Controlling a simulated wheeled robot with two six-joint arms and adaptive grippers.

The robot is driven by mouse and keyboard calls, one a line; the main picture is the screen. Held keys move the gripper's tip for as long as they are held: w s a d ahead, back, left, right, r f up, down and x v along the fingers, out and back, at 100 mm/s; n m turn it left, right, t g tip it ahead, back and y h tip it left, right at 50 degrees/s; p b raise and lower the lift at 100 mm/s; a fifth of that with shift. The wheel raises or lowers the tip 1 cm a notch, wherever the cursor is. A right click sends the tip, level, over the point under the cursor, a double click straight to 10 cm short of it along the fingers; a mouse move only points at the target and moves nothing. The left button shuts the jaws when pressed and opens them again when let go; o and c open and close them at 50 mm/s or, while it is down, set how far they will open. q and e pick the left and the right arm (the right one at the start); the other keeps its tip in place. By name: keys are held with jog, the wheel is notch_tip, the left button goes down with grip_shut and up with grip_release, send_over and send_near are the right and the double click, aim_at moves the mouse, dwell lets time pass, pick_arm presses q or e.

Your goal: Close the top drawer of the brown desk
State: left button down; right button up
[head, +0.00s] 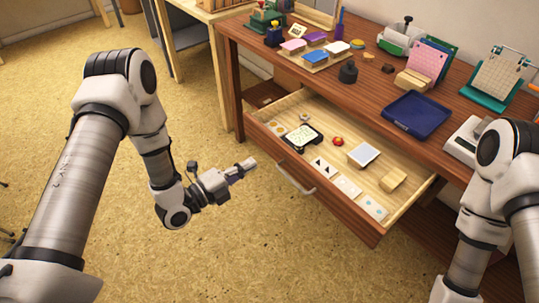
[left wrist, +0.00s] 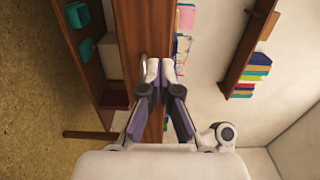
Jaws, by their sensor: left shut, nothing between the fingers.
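The brown desk (head: 370,85) stands at the right of the head view. Its top drawer (head: 345,215) is pulled well out, with a metal handle (head: 296,178) on its front. My left gripper (head: 243,169) is shut and empty, left of the drawer front and apart from the handle, pointing toward the desk. In the left wrist view its fingertips (left wrist: 160,70) are together, over a brown wooden surface (left wrist: 130,35), with a small part of a metal handle (left wrist: 143,66) beside them. My right arm comes in at the right, but its gripper is out of view.
The drawer holds a black-framed pad (head: 303,137), a small red item (head: 338,141), a wooden block (head: 392,179) and several tiles. The desktop carries a blue tray (head: 414,114), colored inkpads and stamping tools. The floor (head: 260,250) before the drawer is clear.

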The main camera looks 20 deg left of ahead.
aim_at(277, 148)
pick_arm(q)
jog(key=x, duration=0.7)
jog(key=shift+w+d, duration=0.15)
pick_arm(e)
jog(key=shift+f, duration=0.2)
pick_arm(q)
jog(key=shift+w+d, duration=0.1)
jog(key=shift+w, duration=0.05)
pick_arm(e)
jog(key=shift+f, duration=0.1)
